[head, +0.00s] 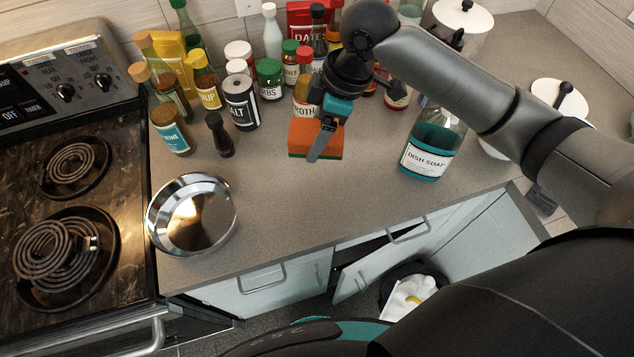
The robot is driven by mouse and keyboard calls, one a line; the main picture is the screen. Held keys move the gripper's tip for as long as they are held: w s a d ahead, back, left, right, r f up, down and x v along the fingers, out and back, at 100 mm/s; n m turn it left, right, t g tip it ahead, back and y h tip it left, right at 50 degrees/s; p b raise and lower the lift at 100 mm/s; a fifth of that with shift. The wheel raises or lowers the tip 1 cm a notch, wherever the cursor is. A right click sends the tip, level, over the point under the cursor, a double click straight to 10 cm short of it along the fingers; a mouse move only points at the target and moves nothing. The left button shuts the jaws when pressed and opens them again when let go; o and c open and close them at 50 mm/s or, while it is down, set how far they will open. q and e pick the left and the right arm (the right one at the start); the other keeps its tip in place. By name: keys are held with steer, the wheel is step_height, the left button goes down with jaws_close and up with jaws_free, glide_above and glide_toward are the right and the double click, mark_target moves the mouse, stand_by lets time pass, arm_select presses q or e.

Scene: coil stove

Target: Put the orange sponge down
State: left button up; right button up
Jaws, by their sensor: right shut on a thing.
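The orange sponge (299,139), with a green lower edge, is in my right gripper (322,147) at the middle of the grey counter. The gripper's fingers cover part of the sponge, and it is shut on it. The sponge is over the counter in front of the bottles; I cannot tell whether its underside touches the surface. My left gripper is not in the head view.
A shiny metal bowl (193,216) stands on the counter (300,210) beside the coil stove (72,165). A dish soap bottle (432,143) is right of the sponge. Several bottles and jars crowd behind it. The counter in front is clear. A cabinet door (360,278) below stands open.

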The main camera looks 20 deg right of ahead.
steer(key=b, duration=0.1)
glide_above(313, 192)
steer(key=f, duration=0.9)
steer(key=d+f, duration=0.1)
steer(key=f, duration=0.4)
steer(key=shift+s, duration=0.1)
steer(key=shift+f+b, duration=0.3)
steer(key=shift+f, duration=1.7)
steer(key=shift+f, duration=0.15)
steer(key=o, duration=1.3)
steer(key=shift+o, duration=0.2)
steer(key=shift+d+r, duration=0.1)
steer(key=shift+r, duration=0.45)
steer(key=p+v, duration=0.1)
steer(key=v, duration=1)
